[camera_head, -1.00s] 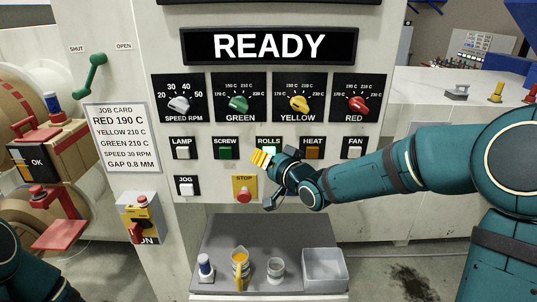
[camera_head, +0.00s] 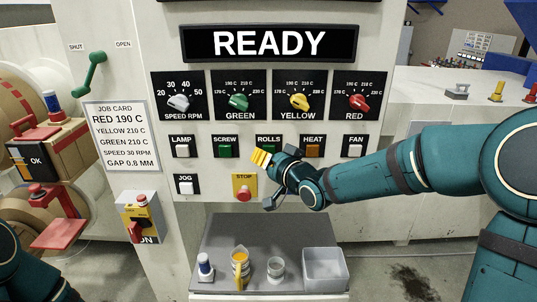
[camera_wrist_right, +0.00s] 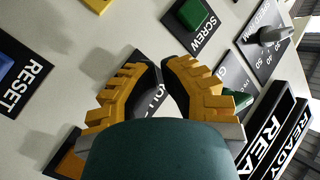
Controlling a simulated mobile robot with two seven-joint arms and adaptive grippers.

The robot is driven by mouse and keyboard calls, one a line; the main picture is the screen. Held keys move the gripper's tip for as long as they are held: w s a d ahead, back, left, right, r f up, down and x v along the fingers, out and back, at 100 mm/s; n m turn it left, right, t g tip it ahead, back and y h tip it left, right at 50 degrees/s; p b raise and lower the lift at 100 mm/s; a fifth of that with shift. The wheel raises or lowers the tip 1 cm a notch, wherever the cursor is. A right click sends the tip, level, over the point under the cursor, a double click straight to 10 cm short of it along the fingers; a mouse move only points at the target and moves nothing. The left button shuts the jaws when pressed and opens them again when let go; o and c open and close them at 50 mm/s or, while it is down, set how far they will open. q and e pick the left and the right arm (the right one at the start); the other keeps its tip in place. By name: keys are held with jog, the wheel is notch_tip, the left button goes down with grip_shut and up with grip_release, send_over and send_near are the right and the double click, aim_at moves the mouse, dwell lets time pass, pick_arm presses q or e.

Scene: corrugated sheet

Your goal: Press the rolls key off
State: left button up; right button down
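The rolls key (camera_head: 268,152) is a green key under its ROLLS label, in the row below the dials. It looks dark green, like the screw key (camera_head: 225,152), and is partly hidden by my right gripper (camera_head: 261,158). The yellow fingers are at the key's lower left edge; I cannot tell whether they touch it. In the right wrist view my right gripper (camera_wrist_right: 163,68) has its fingertips together with nothing seen between them, and the rolls key is hidden there. My left arm shows at the lower left of the head view, but its gripper is out of view.
The lamp (camera_head: 182,152), heat (camera_head: 312,152) and fan (camera_head: 355,152) keys share the row. The red stop button (camera_head: 244,195) is close below my right gripper. The display (camera_head: 268,43) reads READY. A grey shelf (camera_head: 225,238) below holds cups and a tray.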

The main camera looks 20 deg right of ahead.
jog(key=shift+s, duration=0.15)
jog(key=shift+s, duration=0.1)
jog(key=shift+s+a+b, duration=0.3)
jog(key=shift+s+b, duration=0.15)
jog(key=shift+s, duration=0.5)
jog(key=shift+s+a+b, duration=0.25)
jog(key=shift+s+b, duration=0.25)
jog(key=shift+s, duration=0.45)
jog(key=shift+s+a+b, duration=0.3)
jog(key=shift+s+b, duration=0.15)
jog(key=shift+s, duration=0.5)
notch_tip(320, 180, down, 23)
jog(key=s+a+g+h, duration=0.1)
jog(key=s+a+g, duration=0.15)
jog(key=g, duration=0.35)
jog(key=s+a+f+n+g+h, duration=0.1)
jog(key=s+f+g, duration=0.7)
jog(key=s+f, duration=1.1)
notch_tip(320, 180, down, 2)
jog(key=shift+s+a+f+n, duration=0.1)
jog(key=shift+s+a+n, duration=0.2)
jog(key=shift+a, duration=0.3)
